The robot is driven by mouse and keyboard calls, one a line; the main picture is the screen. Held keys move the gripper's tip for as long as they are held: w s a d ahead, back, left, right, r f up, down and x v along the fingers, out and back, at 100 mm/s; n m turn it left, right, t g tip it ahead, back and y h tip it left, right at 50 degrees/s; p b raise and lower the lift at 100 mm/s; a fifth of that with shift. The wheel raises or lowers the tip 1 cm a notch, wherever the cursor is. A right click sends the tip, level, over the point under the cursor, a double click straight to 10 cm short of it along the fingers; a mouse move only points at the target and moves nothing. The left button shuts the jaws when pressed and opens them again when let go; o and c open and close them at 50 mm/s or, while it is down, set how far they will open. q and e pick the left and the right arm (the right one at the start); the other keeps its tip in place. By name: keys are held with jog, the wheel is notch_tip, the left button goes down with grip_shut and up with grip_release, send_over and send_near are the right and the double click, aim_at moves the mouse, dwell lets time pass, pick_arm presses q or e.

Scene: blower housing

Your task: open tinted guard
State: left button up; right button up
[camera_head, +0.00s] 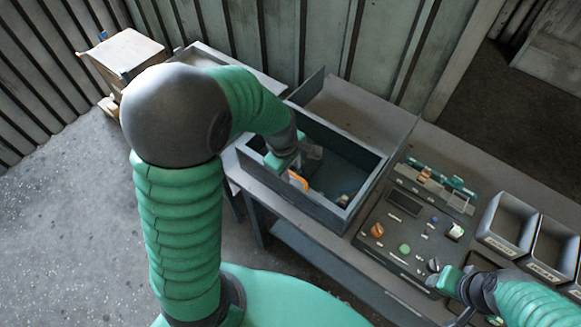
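A dark grey open-topped housing (312,211) stands on the bench, with upright thin side panels behind it. I cannot pick out a tinted guard with certainty; the housing's interior is dark and partly hidden by my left arm. My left gripper (306,163) points down into the housing, close to an orange part (298,181). Its fingertips are too dark and small to show whether it is open. My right gripper (436,272) is at the lower edge of the control panel (395,225), beside a grey knob; its fingers are unclear.
The panel carries a dark display (404,202), an orange knob (377,230), a green button (404,249) and a teal-edged strip (452,184). Grey bins (508,222) stand to its right. A wooden box (124,53) is at the back left. A corrugated wall closes the back.

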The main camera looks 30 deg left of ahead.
pick_arm(q)
jog(key=shift+d+f, duration=0.2)
jog(key=shift+f, duration=0.05)
jog(key=shift+a, duration=0.25)
jog(key=shift+c, duration=0.3)
jog(key=shift+a+f, duration=0.1)
jog(key=shift+a, duration=0.1)
jog(key=shift+c, duration=1.2)
jog(key=shift+a, duration=0.2)
grip_shut()
jog(key=shift+d, duration=0.15)
jog(key=shift+d, duration=0.1)
